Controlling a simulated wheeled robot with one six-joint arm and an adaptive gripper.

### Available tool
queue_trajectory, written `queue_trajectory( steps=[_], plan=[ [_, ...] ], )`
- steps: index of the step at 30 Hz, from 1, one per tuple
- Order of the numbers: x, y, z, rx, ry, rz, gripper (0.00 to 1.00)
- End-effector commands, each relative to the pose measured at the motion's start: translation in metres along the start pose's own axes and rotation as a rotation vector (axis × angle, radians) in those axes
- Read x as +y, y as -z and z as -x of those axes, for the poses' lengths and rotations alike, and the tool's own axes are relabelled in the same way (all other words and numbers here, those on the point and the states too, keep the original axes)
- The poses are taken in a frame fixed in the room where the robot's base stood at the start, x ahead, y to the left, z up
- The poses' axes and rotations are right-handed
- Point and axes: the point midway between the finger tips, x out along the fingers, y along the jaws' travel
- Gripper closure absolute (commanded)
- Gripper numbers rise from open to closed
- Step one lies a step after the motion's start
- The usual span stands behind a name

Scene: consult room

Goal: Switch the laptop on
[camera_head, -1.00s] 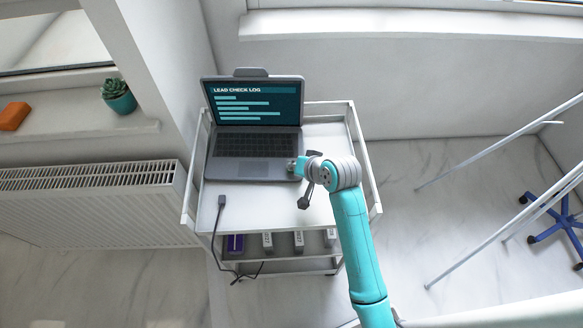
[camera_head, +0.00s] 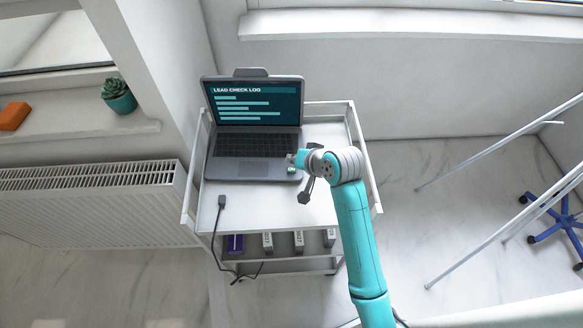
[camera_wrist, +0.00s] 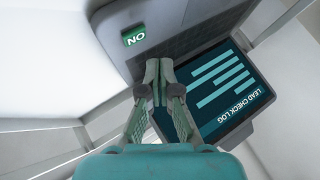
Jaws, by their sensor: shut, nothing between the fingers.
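The laptop (camera_head: 252,145) stands open on the top shelf of a white cart. Its screen (camera_head: 252,103) is lit and reads "LEAD CHECK LOG" above several light bars; the screen also shows in the wrist view (camera_wrist: 222,88). A green button marked "ON" (camera_wrist: 134,36) sits near the corner of the laptop's deck in the wrist view. It shows small and green in the head view (camera_head: 291,170). My gripper (camera_head: 291,158) is over the right front part of the laptop. In the wrist view its fingertips (camera_wrist: 158,64) are together and empty, apart from the button.
The white cart (camera_head: 230,195) has raised side rails. A cable with a plug (camera_head: 221,202) lies on its front left. Several boxes stand on the lower shelf. A radiator (camera_head: 95,200) is at the left, and a metal stand (camera_head: 490,150) is at the right.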

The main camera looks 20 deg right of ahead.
Motion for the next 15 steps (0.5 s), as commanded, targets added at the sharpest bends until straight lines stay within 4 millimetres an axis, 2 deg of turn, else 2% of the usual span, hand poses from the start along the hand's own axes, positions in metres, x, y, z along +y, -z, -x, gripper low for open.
queue_trajectory(
  steps=[15],
  plan=[
    [-0.021,0.021,0.029,0.001,0.000,0.000,1.00]
  ],
)
